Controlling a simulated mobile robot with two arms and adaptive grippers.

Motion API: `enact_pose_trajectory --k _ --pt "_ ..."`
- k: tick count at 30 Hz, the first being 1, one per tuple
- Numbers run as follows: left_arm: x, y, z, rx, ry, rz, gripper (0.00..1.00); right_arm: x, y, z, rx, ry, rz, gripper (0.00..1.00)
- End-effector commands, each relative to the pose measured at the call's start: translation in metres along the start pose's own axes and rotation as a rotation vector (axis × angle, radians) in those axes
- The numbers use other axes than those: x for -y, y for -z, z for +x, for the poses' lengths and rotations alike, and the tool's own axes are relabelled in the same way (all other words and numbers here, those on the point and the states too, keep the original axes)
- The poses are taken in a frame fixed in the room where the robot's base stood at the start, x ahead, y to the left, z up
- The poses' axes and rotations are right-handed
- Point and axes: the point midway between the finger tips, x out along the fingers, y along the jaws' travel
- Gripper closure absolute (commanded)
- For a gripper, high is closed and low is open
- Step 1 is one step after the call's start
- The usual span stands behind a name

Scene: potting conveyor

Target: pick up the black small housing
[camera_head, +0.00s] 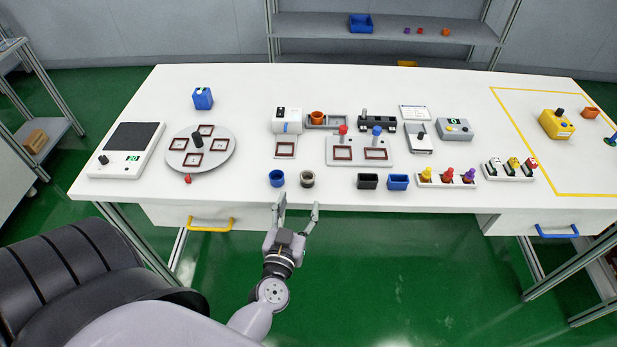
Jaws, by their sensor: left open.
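The black small housing (367,182) is an open-topped box near the front edge of the white table. A blue housing (398,182) of similar shape stands close to its right. My left gripper (297,208) is open and empty at the table's front edge, with its two fingers pointing at the table. It is to the left of the black housing and clearly apart from it. A blue round cup (276,178) and a grey round cup (307,179) stand just beyond the fingers. My right gripper is not in view.
Behind the housings is a grey fixture (360,158) with red and blue knobs. To the right is a white rack (447,183) with several coloured pieces. A round grey turntable (222,160) stands at the left. Yellow tape (510,135) marks an area at the right.

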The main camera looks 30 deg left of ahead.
Motion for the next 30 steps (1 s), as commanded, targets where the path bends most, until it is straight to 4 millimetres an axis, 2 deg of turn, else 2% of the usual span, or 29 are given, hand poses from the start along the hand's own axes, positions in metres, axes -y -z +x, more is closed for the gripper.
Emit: enact_pose_trajectory --k 3,11,21,30 --pt "0.0 0.002 0.022 -0.002 0.0 -0.001 0.44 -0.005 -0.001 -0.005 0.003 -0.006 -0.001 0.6" --pt "0.0 0.0 0.042 0.0 -0.001 0.001 0.44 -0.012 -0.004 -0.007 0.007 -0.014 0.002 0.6" --pt "0.002 0.002 0.087 0.0 -0.001 0.001 0.44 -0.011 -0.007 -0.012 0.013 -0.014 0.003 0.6" --pt "0.002 0.002 0.091 0.001 -0.001 0.0 0.44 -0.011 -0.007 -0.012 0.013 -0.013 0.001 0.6"
